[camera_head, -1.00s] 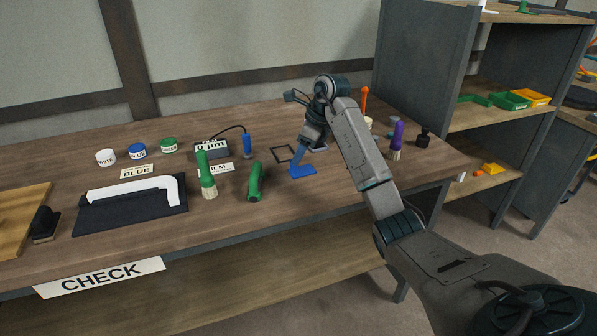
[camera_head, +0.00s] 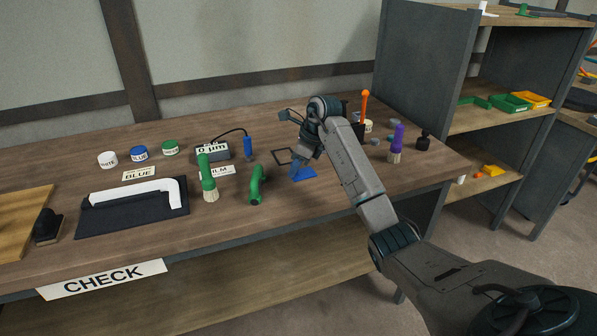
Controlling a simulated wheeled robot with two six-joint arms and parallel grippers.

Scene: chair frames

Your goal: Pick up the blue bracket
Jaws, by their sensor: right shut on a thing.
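The blue bracket (camera_head: 304,174) is a small blue piece on the wooden bench, near its middle, at the tips of my right gripper (camera_head: 297,165). The right arm comes in from the lower right and bends down over the bench. My right gripper is shut on the bracket; its fingers and part of the bracket are partly hidden by the wrist. I cannot tell whether the bracket touches the bench. My left gripper is not in view.
A purple-handled brush (camera_head: 396,143) and a dark cup (camera_head: 358,129) stand to the right. A shelf unit (camera_head: 425,70) borders the bench.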

